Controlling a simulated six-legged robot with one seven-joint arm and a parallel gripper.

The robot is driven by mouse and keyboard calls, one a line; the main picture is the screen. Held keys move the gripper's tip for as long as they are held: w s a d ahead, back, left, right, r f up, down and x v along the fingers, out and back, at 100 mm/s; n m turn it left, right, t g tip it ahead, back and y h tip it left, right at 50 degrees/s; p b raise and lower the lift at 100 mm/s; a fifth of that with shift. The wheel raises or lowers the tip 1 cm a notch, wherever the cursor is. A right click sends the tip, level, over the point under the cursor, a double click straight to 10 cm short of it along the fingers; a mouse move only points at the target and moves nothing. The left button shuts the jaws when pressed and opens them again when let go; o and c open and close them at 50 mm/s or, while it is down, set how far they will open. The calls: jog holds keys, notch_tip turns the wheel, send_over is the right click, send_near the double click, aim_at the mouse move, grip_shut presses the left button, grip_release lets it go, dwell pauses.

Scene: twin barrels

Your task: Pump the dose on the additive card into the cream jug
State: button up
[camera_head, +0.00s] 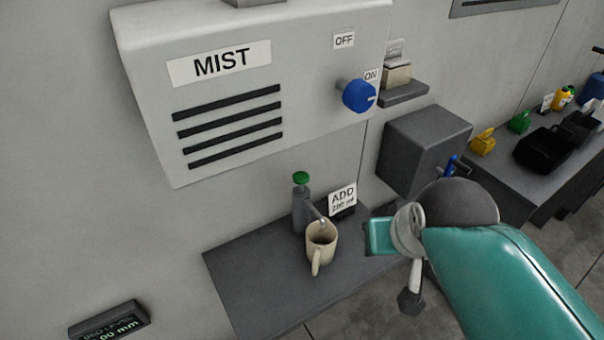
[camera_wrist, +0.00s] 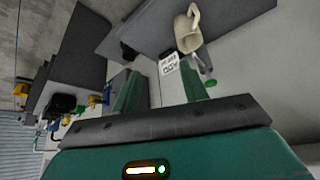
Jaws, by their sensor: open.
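The cream jug (camera_head: 321,246) stands upright on a grey shelf (camera_head: 255,268), handle toward me. The grey pump bottle (camera_head: 299,213) with a green top (camera_head: 301,178) stands behind it, its spout reaching over the jug's mouth. The additive card (camera_head: 342,198) reads "ADD"; its smaller line looks like "200 ml" but is blurred. In the wrist view the jug (camera_wrist: 188,32) and card (camera_wrist: 169,64) lie beyond my gripper (camera_wrist: 162,90), upside down. My gripper is open with nothing between its fingers, apart from the jug and pump. The pump is partly hidden behind a finger there.
A MIST box (camera_head: 255,90) with a blue knob (camera_head: 359,96) hangs above the shelf. A dark grey box (camera_head: 425,150) is on the wall to the right. A bench (camera_head: 520,180) with black trays and coloured cans runs further right. A level display (camera_head: 110,322) is at lower left.

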grip_shut()
dwell(1.3)
